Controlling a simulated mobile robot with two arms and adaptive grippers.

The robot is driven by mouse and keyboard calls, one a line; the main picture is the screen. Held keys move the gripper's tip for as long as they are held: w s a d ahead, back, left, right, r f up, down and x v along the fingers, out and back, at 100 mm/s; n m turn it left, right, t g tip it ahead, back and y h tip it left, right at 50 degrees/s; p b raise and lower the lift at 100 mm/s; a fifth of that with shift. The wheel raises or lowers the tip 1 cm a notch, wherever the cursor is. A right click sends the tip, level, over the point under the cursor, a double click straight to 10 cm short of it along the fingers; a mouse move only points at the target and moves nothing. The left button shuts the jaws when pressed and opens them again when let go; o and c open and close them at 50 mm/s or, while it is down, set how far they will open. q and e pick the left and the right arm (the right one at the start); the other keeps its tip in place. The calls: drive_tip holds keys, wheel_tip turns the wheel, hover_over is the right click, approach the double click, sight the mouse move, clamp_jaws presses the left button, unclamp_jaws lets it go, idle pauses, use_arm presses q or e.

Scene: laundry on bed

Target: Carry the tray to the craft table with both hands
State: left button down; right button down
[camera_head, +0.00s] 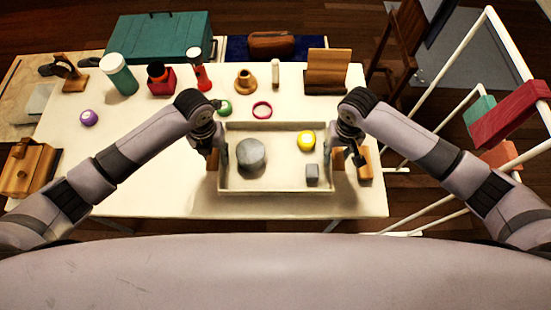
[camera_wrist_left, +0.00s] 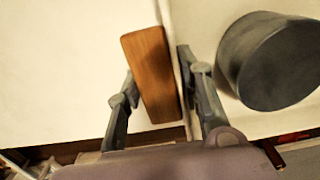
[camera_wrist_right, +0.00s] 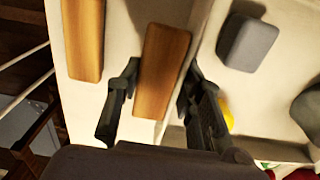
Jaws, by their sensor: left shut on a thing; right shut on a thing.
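The shallow off-white tray (camera_head: 285,180) sits over the front of the white table (camera_head: 150,190); I cannot tell whether it touches the top. It holds a dark grey cylinder (camera_head: 251,154), a yellow round thing (camera_head: 306,141) and a small grey block (camera_head: 312,175). My left gripper (camera_head: 217,155) is shut on its left wooden handle (camera_wrist_left: 152,75), one finger inside the wall. My right gripper (camera_head: 341,152) is shut on its right wooden handle (camera_wrist_right: 163,70). The arms hide parts of both handles in the head view. I cannot tell which surface is the craft table.
A loose wooden block (camera_head: 364,165) lies just right of the tray. A green roll (camera_head: 224,107) and pink ring (camera_head: 262,110) lie behind it. A purple roll (camera_head: 88,118), bottle (camera_head: 119,75) and red holder (camera_head: 160,80) stand farther left. A white rack (camera_head: 500,50) stands right.

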use_arm(q)
drive_tip(key=shift+r, duration=0.3)
use_arm(e)
drive_tip(key=shift+r, duration=0.3)
use_arm(q)
drive_tip(key=shift+a+f, duration=0.1)
drive_tip(key=shift+f, duration=0.05)
use_arm(e)
drive_tip(key=shift+d+f, duration=0.1)
drive_tip(key=shift+f, duration=0.05)
